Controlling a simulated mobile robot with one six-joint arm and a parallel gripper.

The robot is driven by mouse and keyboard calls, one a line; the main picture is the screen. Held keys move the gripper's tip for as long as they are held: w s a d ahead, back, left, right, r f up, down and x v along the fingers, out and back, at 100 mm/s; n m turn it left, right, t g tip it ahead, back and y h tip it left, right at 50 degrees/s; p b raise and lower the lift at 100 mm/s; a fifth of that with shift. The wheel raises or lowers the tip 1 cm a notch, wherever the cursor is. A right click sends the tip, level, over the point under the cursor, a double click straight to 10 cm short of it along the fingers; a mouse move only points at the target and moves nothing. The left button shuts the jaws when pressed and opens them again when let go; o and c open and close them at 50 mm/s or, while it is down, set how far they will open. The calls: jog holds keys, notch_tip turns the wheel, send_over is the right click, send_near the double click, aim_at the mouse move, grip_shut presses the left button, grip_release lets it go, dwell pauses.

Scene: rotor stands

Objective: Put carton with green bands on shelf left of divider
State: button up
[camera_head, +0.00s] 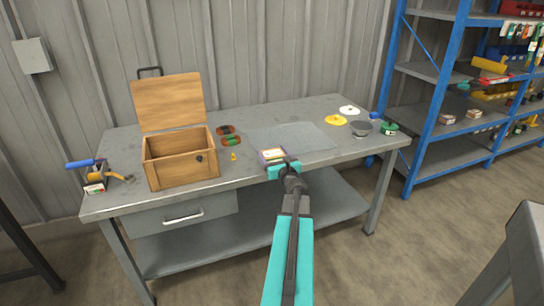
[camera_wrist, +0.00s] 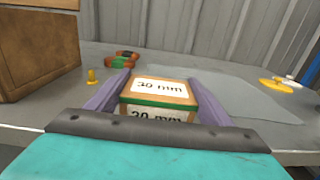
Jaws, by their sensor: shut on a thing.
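My gripper (camera_head: 273,160) is shut on a small brown carton (camera_head: 271,153) at the front edge of the workbench. In the wrist view the carton (camera_wrist: 160,93) sits between the two purple fingers (camera_wrist: 158,98). It has white labels reading "30 mm" and a green band below its top edge. I cannot tell whether it touches the bench top. A blue-framed shelf rack (camera_head: 428,126) with grey boards stands at the right. Small brown cartons (camera_head: 447,119) rest on its middle board. I cannot make out a divider there.
Floor is clear between bench and rack. A grey structure (camera_head: 515,255) stands at lower right.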

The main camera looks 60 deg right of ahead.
aim_at(273, 153)
jog(key=shift+r, duration=1.55)
jog(key=shift+s+a+r, duration=0.15)
jog(key=shift+a+r, duration=0.05)
jog(key=shift+r, duration=0.1)
jog(key=s+a+p, duration=0.2)
jog(key=s+a, duration=0.2)
jog(key=a, duration=0.2)
jog(key=shift+s+a+r, duration=0.2)
jog(key=shift+s+r, duration=0.05)
jog(key=shift+r, duration=0.15)
jog(key=p, duration=0.3)
jog(key=shift+s+a, duration=0.15)
jog(key=shift+a, duration=0.1)
jog(key=p, duration=0.2)
jog(key=shift+s+a+r+p, duration=0.1)
jog(key=shift+s+a+p, duration=0.05)
jog(key=shift+a+p, duration=0.15)
